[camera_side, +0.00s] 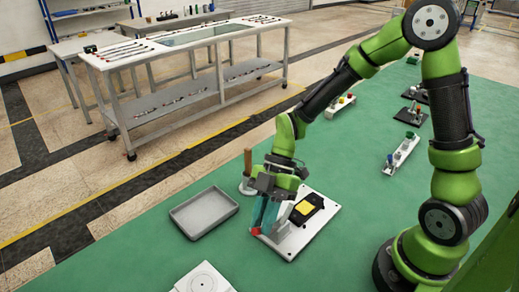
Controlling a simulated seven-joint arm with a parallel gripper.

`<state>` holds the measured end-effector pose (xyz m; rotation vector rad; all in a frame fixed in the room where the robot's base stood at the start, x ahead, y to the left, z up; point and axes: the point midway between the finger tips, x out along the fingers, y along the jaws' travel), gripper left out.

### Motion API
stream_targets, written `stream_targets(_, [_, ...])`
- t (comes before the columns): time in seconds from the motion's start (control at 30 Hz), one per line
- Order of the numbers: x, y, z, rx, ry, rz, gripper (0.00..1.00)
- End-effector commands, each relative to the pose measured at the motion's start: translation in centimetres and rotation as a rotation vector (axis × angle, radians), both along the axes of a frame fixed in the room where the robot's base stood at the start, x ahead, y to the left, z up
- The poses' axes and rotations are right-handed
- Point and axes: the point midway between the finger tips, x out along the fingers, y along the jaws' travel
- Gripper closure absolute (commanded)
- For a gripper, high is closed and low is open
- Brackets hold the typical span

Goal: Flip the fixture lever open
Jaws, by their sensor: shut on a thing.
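The fixture is a white plate (290,248) on the green table top, with a black block bearing a yellow patch (306,208) on it. A grey bracket-like part stands on the plate left of the block, partly hidden by my gripper. My gripper (263,222) points down at the plate's left edge, its teal fingers shut. A small red piece (255,231), which looks like the lever's tip, shows at the fingertips. The rest of the lever is hidden, so its angle cannot be told.
An empty grey tray (204,212) lies just left of the fixture. An upright brown handle (247,163) stands behind my gripper. A white plate (204,279) is at the front edge. Small fixtures with coloured knobs (401,154) stand further right.

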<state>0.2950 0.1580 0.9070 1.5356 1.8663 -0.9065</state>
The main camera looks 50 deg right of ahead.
Motion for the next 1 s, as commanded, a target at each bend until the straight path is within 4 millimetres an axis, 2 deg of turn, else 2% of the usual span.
stream_targets(0.2, [0.1,-1.4,0.6,0.18,0.004,-0.009,1.0])
stream_targets(0.5, [0.1,-2.4,1.0,0.339,0.0,-0.003,1.0])
stream_targets(1.0, [0.1,-2.8,1.0,0.397,-0.003,0.001,1.0])
